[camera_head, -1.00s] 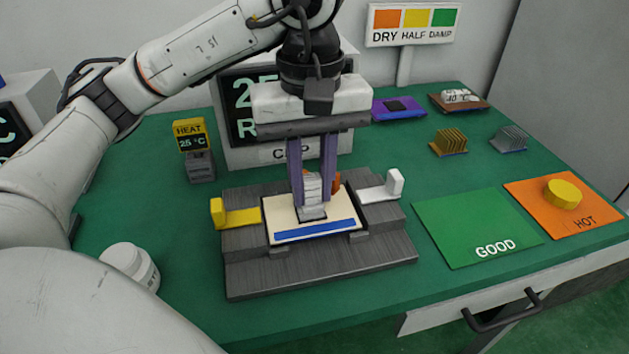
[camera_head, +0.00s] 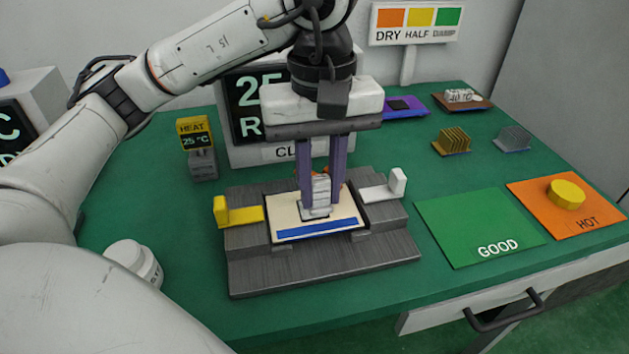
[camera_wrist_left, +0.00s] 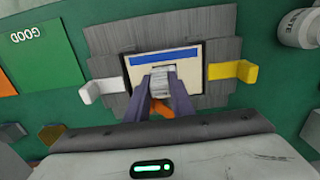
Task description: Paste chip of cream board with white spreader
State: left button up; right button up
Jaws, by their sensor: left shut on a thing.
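The cream board (camera_head: 348,224) with a blue strip along its near edge lies in the grey fixture (camera_head: 320,268). A dark chip (camera_head: 306,213) shows partly at the board's middle. My left gripper (camera_head: 321,205) is shut on the white spreader (camera_head: 321,190) and holds it upright over the chip; I cannot tell whether the spreader touches it. In the left wrist view the spreader (camera_wrist_left: 162,84) sits between the purple fingers and hides most of the chip. An orange part shows behind the fingers. My right gripper is not in view.
A yellow lever (camera_head: 238,213) and a white lever (camera_head: 385,188) flank the board. A white paste jar (camera_head: 134,262) stands front left. The green GOOD mat (camera_head: 470,225) and orange HOT mat (camera_head: 600,210) lie right. Two finned blocks (camera_head: 452,142) stand behind them.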

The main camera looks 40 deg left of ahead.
pick_arm(q)
jog(key=shift+s+a+f, duration=0.1)
jog(key=shift+s, duration=0.05)
jog(key=shift+s+a, duration=0.55)
jog(key=shift+s, duration=0.05)
jog(key=shift+w+d, duration=0.15)
jog(key=shift+w, duration=0.3)
notch_tip(320, 180, up, 4)
jog(key=p, duration=0.3)
jog(key=shift+r+p, duration=0.4)
jog(key=shift+p, duration=0.15)
notch_tip(320, 180, up, 4)
jog(key=p, duration=0.4)
jog(key=shift+r, duration=0.25)
